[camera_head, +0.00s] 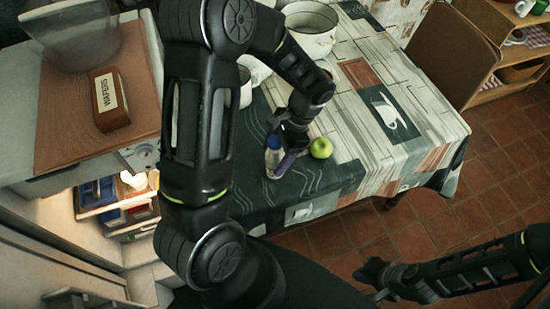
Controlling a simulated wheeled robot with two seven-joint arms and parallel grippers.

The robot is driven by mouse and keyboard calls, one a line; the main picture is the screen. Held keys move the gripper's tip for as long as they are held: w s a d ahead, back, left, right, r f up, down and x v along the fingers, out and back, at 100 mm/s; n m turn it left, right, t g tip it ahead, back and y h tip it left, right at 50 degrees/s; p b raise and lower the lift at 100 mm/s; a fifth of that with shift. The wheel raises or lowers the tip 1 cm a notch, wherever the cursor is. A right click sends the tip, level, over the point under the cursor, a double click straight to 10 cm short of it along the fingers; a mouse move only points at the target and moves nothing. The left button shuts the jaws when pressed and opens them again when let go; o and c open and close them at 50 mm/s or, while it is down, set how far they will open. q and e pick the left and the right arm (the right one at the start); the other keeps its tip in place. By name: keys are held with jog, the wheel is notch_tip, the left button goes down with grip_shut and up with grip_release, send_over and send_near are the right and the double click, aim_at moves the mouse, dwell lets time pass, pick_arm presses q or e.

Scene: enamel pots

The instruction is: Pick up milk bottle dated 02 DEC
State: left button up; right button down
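A pale bottle with a blue cap (273,157) stands on the cloth-covered table (390,120), close to its near edge. No date can be read on it at this size. My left gripper (283,148) points down right at the bottle, on its right side. Its fingers partly overlap the bottle, and I cannot tell whether they are closed on it. My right gripper (371,281) is low at the bottom right, over the tiled floor and away from the table. Its fingers are small and dark, so their opening is unclear.
A green apple (321,148) is just right of the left gripper. White enamel pots (311,40) stand at the back of the table, partly behind my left arm. A wooden shelf (500,60) stands at upper right.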

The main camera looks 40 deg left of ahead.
pick_arm(q)
grip_shut()
dwell(0.6)
